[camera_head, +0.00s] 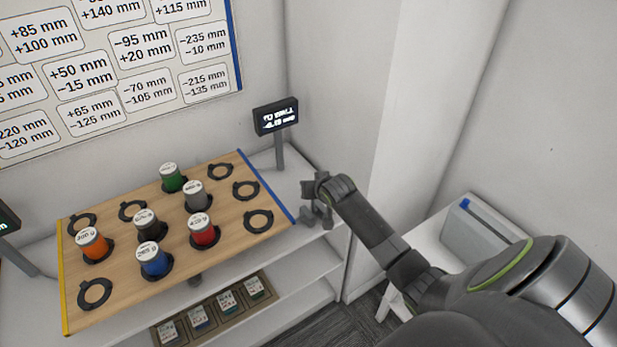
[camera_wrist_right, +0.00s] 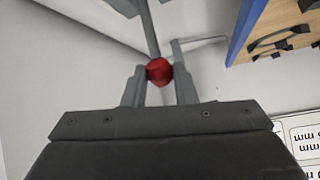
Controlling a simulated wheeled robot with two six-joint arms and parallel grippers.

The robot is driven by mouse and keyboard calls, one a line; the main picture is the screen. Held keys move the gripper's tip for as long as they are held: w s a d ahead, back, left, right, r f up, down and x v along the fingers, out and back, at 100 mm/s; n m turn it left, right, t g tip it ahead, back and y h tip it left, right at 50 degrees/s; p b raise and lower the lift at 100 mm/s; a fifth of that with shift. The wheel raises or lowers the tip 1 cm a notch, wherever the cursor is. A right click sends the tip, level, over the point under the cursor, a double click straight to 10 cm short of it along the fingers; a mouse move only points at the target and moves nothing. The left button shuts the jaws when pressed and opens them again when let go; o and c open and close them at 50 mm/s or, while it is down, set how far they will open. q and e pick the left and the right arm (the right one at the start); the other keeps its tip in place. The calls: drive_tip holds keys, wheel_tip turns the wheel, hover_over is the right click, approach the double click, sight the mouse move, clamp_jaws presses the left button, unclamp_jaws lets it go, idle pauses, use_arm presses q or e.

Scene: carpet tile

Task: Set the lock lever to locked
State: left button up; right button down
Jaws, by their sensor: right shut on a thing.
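The lock lever's red knob (camera_wrist_right: 159,71) sits between the two fingers of my right gripper (camera_wrist_right: 160,88) in the wrist view. The gripper is shut on it. A grey bar (camera_wrist_right: 150,30) runs up from behind the knob toward the top of that picture. In the head view my right gripper (camera_head: 316,203) is at the right end of the wooden board (camera_head: 150,215), just beyond its blue edge, and hides the lever there. I cannot read the lever's position. My left gripper is not in view.
Several coloured weights, such as the red one (camera_head: 203,229), stand on the board among black rings. A small display (camera_head: 276,116) stands behind the board's right end. A lower shelf holds a tray (camera_head: 185,342) of labelled items. A wall corner (camera_head: 375,150) is close to my right arm.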

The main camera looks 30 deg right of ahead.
drive_tip(key=s+f+t+b, duration=0.3)
drive_tip(key=s+t+b, duration=0.2)
drive_tip(key=s, duration=0.3)
drive_tip(key=shift+f+m+h, duration=0.25)
drive_tip(key=shift+m+h, duration=0.05)
drive_tip(key=shift+m, duration=0.1)
drive_tip(key=shift+f, duration=0.1)
drive_tip(key=c, duration=1.2)
unclamp_jaws()
drive_tip(key=shift+w, duration=0.15)
drive_tip(key=shift+o, duration=0.2)
drive_tip(key=shift+r, duration=0.2)
drive_tip(key=b+v, duration=0.1)
drive_tip(key=v, duration=1.6)
drive_tip(key=shift+s, duration=0.2)
